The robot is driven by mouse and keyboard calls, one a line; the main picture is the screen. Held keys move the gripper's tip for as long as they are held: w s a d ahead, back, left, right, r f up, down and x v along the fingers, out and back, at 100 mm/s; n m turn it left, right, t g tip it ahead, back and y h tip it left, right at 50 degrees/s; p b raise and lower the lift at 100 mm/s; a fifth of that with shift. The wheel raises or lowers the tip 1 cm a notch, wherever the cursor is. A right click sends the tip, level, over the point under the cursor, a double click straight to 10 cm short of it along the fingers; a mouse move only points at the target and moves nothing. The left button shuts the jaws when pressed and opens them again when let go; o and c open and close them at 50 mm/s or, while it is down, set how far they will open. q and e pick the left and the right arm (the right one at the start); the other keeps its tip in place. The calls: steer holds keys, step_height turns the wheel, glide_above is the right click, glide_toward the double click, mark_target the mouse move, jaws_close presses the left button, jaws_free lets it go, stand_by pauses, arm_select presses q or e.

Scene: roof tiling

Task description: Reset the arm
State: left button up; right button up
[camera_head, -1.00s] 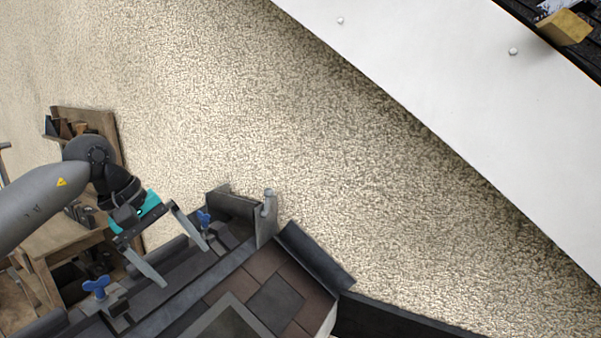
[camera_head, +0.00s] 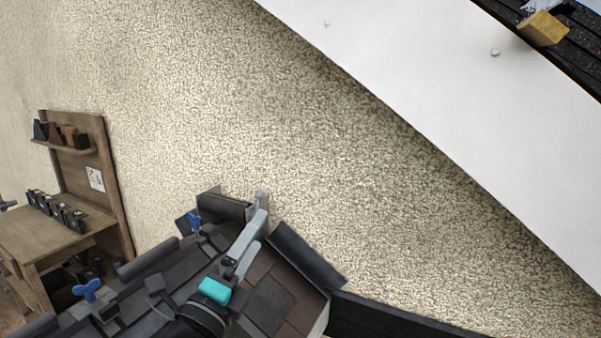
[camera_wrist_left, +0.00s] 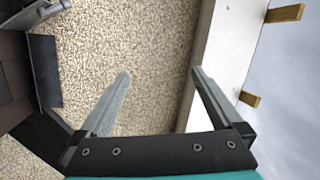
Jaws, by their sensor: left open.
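My left gripper (camera_head: 252,243) is over the dark tiled roof platform (camera_head: 275,303) at the bottom of the head view, its fingers pointing up and to the right. In the left wrist view the two fingers of the left gripper (camera_wrist_left: 160,80) are spread apart with nothing between them. My right gripper is not in view.
Two blue wing screws (camera_head: 88,290) (camera_head: 194,222) stand on the platform. A wooden workbench (camera_head: 62,225) with small parts stands at left. A white slanted panel (camera_head: 440,110) crosses the upper right, with a yellowish block (camera_head: 543,29) above it. The pebbly ground between is clear.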

arm_select(q)
steer(key=s+a+f+n+g+y, duration=0.3)
steer(key=s+a+f+n+y, duration=0.1)
steer(key=f+n, duration=0.4)
steer(key=s+a+f+n+g+y, duration=0.3)
steer(key=a+f+n+y, duration=0.1)
steer(key=f+n, duration=0.4)
steer(key=s+f+n+g, duration=0.45)
steer(key=s+f, duration=0.25)
steer(key=s, duration=0.4)
steer(key=s+f+n+g, duration=0.4)
steer(key=s+f+g, duration=0.2)
steer(key=s, duration=0.5)
step_height(320, 180, down, 29)
steer(key=s+g+b, duration=0.1)
steer(key=s+b, duration=0.1)
steer(key=b, duration=0.5)
steer(key=s+a+f+b, duration=0.1)
steer(key=s+f+b, duration=0.2)
steer(key=s+f, duration=0.4)
steer(key=s+a+f+g+b, duration=0.1)
steer(key=s+a+f+b, duration=0.1)
steer(key=s+f, duration=0.6)
step_height(320, 180, down, 4)
steer(key=shift+f+b, duration=0.25)
steer(key=shift+b, duration=0.5)
